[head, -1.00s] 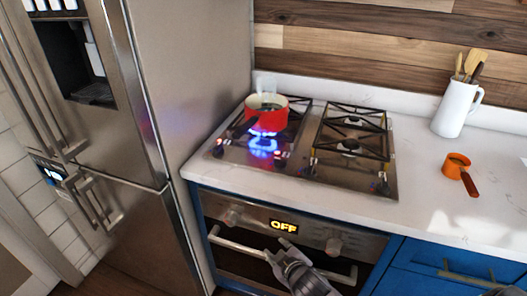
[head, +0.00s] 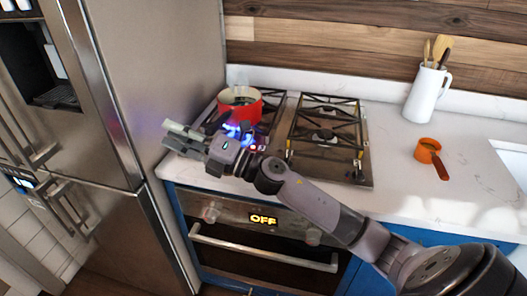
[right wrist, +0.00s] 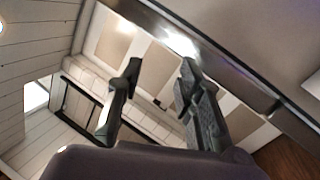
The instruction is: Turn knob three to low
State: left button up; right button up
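The gas cooktop (head: 340,178) is set in the white counter, with small knobs along its front edge. The rightmost knob (head: 359,176) shows in the head view. My right arm and gripper cover much of the left front of the cooktop, so the knobs there are hidden or hard to make out. My right gripper (head: 172,136) is in front of and above the cooktop's left front corner, fingers pointing left. It is open and empty; the right wrist view shows its two fingers (right wrist: 158,92) apart. My left gripper is not in view.
A red pot (head: 239,104) stands on the back left burner, and blue flame glows in front of it. An orange pan (head: 427,151) and a white utensil jug (head: 426,95) stand on the right counter. The oven display (head: 264,219) reads OFF. A steel fridge (head: 185,70) rises at left.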

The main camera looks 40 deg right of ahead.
jog(key=s+d+n+g+h, duration=0.2)
jog(key=d+n+g+h, duration=0.45)
jog(key=d, duration=0.75)
jog(key=s+d+n+g+h, duration=0.3)
jog(key=d+n+g+h, duration=0.3)
jog(key=d, duration=0.7)
jog(key=shift+n+y, duration=0.35)
jog(key=shift+n, duration=0.3)
jog(key=p+x, duration=0.2)
jog(key=x, duration=1.5)
jog(key=shift+d+f+p, duration=0.1)
jog(key=shift+f+p, duration=0.1)
jog(key=shift+p, duration=0.15)
jog(key=shift+c, duration=0.4)
grip_shut()
